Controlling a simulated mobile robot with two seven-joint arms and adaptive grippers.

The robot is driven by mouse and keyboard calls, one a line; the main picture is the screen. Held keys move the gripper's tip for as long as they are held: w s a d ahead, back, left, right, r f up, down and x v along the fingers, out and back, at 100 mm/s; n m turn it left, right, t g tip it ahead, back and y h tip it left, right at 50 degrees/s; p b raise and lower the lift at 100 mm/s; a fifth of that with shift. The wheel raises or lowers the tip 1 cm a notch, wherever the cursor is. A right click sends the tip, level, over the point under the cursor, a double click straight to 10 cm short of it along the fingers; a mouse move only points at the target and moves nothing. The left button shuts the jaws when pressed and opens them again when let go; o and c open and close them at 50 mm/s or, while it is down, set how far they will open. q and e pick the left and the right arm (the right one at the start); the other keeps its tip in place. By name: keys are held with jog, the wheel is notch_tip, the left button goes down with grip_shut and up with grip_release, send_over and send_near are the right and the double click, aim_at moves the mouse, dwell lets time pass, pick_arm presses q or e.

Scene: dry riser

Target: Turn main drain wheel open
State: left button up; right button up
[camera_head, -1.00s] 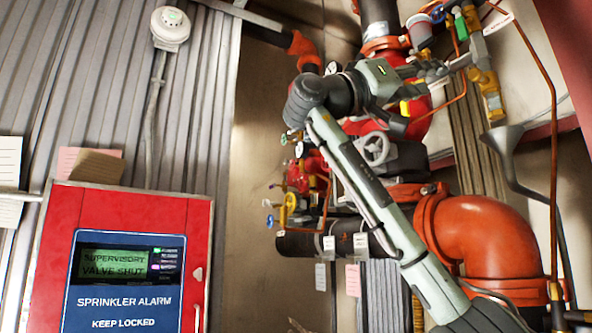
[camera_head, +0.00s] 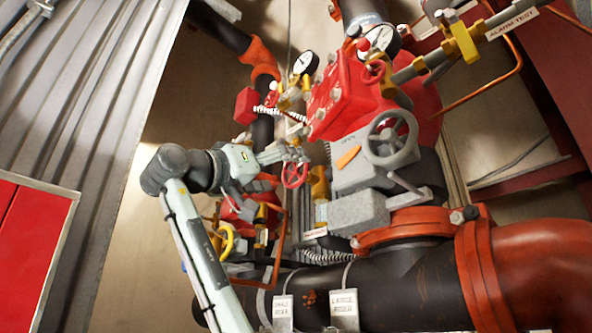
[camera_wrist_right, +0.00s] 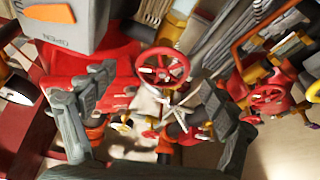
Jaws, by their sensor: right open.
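A small red handwheel (camera_head: 295,174) with spokes is on the riser pipework in the head view. It also shows in the right wrist view (camera_wrist_right: 163,67), upper middle. No label that I can read names it as the main drain wheel. My right gripper (camera_head: 292,153) is close to this wheel, at its upper edge in the head view. In the right wrist view, the gripper (camera_wrist_right: 158,82) is open, with the wheel seen between its fingertips. I see no finger clearly touching the rim. My left gripper is not in view.
A grey handwheel (camera_head: 390,138) on a grey gearbox (camera_head: 365,165) stands right of the gripper. A second red wheel (camera_wrist_right: 270,98) is at right in the wrist view. A yellow handle (camera_head: 222,242) is below my arm. The black pipe (camera_head: 400,285) crosses the bottom.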

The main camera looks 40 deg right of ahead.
aim_at(293, 172)
jog(key=x, duration=0.4)
jog(key=shift+w+r+p, duration=0.1)
jog(key=shift+w+p, duration=0.25)
jog(key=shift+s+d+r, duration=0.1)
jog(key=shift+d+r, duration=0.05)
jog(key=shift+d, duration=0.25)
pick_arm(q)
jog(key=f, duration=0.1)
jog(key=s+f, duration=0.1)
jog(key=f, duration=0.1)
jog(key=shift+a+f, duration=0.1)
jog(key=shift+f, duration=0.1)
pick_arm(e)
jog(key=c, duration=1.2)
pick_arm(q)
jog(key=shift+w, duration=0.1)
pick_arm(e)
jog(key=shift+o, duration=0.2)
jog(key=shift+n, duration=0.4)
